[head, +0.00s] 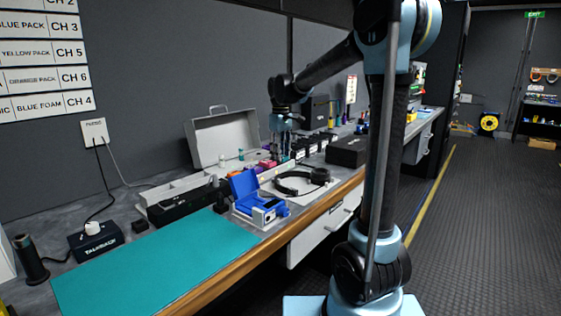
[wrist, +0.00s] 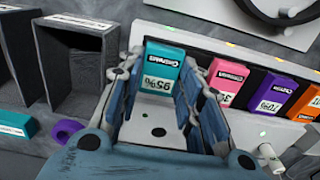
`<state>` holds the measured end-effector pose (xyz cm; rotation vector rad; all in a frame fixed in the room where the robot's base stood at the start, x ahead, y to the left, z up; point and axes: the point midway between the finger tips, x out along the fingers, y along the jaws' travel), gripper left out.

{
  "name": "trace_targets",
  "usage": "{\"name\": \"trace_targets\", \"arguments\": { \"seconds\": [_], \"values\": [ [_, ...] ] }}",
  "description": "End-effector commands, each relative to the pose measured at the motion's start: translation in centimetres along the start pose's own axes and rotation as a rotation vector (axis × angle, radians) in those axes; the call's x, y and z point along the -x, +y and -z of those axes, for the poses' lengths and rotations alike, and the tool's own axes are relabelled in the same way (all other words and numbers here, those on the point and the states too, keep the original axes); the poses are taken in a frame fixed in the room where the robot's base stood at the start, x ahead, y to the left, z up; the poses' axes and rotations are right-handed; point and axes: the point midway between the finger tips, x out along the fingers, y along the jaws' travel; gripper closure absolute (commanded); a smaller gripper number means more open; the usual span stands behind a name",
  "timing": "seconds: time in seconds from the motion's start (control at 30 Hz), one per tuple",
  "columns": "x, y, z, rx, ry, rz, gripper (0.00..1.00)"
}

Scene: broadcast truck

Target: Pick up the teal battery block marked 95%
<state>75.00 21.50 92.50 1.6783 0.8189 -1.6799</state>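The teal battery block (wrist: 162,66) marked 95% stands in a white rack (wrist: 157,112) in the wrist view, its label upside down in the picture. My gripper (wrist: 166,72) is open, with one finger on each side of the teal block. I cannot tell whether either finger touches it. In the head view my gripper (head: 281,152) points down over the back of the workbench. The teal block is too small and covered there to make out clearly.
A pink block (wrist: 228,82), a purple block (wrist: 269,94) and an orange block stand to the right in the same row. Dark open bins (wrist: 75,62) stand to the left. The teal mat (head: 155,265) is clear.

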Motion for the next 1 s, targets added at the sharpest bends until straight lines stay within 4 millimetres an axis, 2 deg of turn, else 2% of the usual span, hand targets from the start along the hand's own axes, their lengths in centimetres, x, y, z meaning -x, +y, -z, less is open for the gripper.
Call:
{"name": "trace_targets", "arguments": {
  "seconds": [0.37,1.0],
  "values": [
    [0.1,-0.1,0.1,0.001,0.000,0.000,0.84],
    [3.1,-0.1,0.1,0.001,0.000,0.000,0.84]
  ]
}}
